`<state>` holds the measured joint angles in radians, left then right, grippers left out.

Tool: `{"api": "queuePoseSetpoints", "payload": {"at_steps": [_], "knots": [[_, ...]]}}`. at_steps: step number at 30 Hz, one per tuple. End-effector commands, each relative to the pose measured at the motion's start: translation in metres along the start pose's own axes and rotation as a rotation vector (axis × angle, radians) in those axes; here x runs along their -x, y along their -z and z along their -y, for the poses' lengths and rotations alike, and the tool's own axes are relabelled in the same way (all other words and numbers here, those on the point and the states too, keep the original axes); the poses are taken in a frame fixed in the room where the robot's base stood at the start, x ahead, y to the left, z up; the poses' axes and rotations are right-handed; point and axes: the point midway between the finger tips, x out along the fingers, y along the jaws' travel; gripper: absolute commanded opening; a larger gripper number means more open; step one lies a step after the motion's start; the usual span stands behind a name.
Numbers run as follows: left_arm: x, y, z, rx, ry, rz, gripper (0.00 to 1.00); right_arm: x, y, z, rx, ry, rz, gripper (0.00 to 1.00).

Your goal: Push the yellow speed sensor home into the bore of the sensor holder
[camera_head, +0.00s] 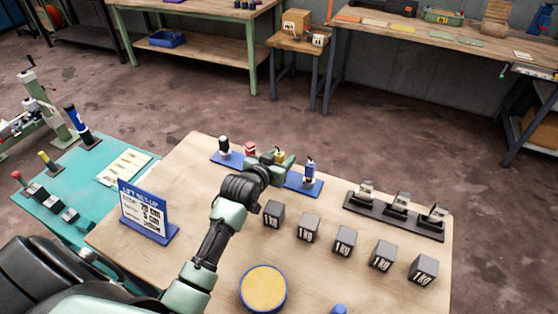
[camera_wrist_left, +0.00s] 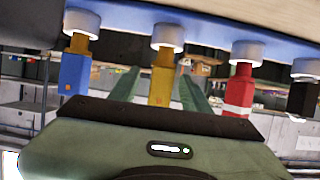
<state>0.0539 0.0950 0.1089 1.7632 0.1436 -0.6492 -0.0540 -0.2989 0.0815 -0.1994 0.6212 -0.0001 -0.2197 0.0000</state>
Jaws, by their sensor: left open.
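The yellow speed sensor (camera_wrist_left: 161,84) stands between blue and red sensors in the left wrist view, which shows the row upside down. A neck joins its body to a white collar (camera_wrist_left: 168,37) on the blue-edged sensor holder (camera_wrist_left: 205,18). In the head view the yellow sensor (camera_head: 280,155) is partly hidden by my left gripper (camera_head: 281,159). The holder's blue base (camera_head: 305,187) shows beside it. My left gripper (camera_wrist_left: 162,90) is open, its green fingers on either side of the yellow sensor. I cannot tell whether they touch it or how deep it sits. My right gripper is not in view.
Blue (camera_head: 310,168), red (camera_head: 250,148) and black (camera_head: 224,145) sensors stand close by. Several 1 KG weights (camera_head: 308,228) line the table (camera_head: 210,285) to the right. A sign (camera_head: 145,213) stands at left, a round yellow-topped disc (camera_head: 264,288) in front.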

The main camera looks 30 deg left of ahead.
Motion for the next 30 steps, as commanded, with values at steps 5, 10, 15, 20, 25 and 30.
{"api": "queuePoseSetpoints", "payload": {"at_steps": [5, 10, 15, 20, 25, 30], "knots": [[-0.019, 0.001, 0.000, -0.001, 0.000, -0.001, 0.47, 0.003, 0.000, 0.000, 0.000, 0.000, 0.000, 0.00], [-0.022, 0.000, 0.000, -0.001, 0.000, 0.000, 0.47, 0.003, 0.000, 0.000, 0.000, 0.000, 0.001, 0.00], [-0.022, 0.000, 0.000, -0.001, 0.000, 0.000, 0.28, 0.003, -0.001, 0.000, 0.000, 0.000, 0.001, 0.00], [-0.021, 0.000, 0.000, -0.001, 0.000, 0.000, 0.00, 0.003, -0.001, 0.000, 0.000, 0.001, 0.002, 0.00], [-0.021, 0.000, 0.000, -0.001, 0.000, -0.001, 0.00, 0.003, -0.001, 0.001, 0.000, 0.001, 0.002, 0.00], [-0.020, 0.003, 0.000, -0.001, 0.000, -0.002, 0.00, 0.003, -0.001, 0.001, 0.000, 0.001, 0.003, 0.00]]}}
